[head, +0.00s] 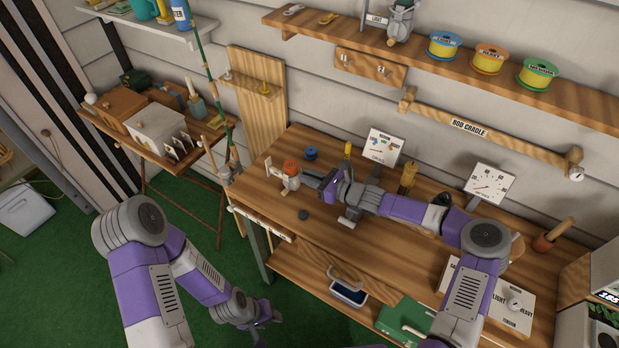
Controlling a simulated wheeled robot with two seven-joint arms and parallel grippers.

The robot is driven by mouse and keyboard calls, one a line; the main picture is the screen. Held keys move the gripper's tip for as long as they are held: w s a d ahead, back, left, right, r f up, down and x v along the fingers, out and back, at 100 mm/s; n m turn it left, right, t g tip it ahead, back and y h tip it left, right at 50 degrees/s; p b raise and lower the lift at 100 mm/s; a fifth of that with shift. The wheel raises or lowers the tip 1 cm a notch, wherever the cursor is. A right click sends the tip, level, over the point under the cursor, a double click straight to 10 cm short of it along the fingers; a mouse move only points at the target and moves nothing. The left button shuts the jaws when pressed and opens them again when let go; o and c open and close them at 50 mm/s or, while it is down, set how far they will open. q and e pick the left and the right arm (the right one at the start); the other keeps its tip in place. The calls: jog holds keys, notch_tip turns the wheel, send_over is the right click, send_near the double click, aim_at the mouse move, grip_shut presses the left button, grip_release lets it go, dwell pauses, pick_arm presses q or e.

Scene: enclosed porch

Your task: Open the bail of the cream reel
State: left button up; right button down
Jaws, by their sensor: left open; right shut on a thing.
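The cream reel (283,182), with an orange spool on top, stands at the left end of the wooden workbench. My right gripper (307,178) reaches across the bench from the right and is shut at the right side of this reel. The bail is too small to make out, and the fingers partly cover that side, so I cannot tell how it stands. My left gripper (266,318) is open and empty, hanging low over the green floor in front of the bench.
A rod (209,75) stands beyond the bench's left end. A side table (150,150) with boxes is at the left.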

jog(key=c, duration=1.1)
grip_release()
jog(key=shift+d, duration=0.15)
jog(key=v, duration=0.7)
jog(key=shift+s+d, duration=0.15)
